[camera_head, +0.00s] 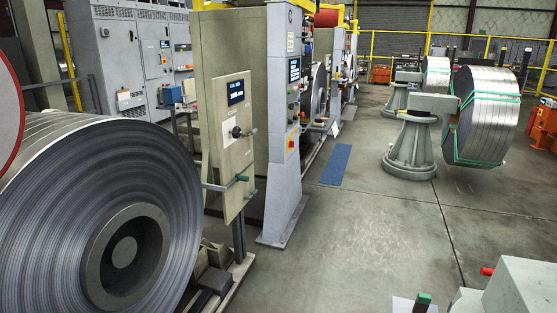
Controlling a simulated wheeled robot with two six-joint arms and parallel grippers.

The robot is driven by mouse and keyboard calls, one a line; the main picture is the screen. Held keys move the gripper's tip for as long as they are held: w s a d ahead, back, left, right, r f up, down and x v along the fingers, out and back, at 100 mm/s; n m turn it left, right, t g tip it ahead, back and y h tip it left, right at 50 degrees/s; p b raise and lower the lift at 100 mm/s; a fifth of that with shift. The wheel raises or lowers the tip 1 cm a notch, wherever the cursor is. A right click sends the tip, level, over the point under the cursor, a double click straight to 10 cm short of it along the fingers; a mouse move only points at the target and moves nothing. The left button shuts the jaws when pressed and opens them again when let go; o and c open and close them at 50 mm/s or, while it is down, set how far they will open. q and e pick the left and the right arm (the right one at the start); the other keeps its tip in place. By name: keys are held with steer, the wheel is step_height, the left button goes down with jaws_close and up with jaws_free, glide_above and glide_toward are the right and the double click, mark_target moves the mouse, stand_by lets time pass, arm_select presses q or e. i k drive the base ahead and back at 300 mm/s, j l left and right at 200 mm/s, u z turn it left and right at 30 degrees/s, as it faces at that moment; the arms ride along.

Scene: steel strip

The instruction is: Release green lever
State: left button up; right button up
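A short lever with a green tip (242,178) sticks out to the right at the lower part of a beige control panel (228,130). I cannot tell which of the two is the task's green lever. Neither of my grippers is in view, and nothing is seen touching either green piece. The panel also has a dark display (236,91) and a black knob (237,132).
A large steel coil (100,210) fills the left side. A grey machine part with a red knob (487,271) is at lower right. A banded coil (487,115) sits by a grey pedestal (409,150) at right.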

mark_target(255, 191)
steer(key=i+l, duration=0.15)
steer(key=i, duration=1.9)
steer(key=i+l+u, duration=0.1)
steer(key=i+u, duration=0.2)
steer(key=i, duration=0.45)
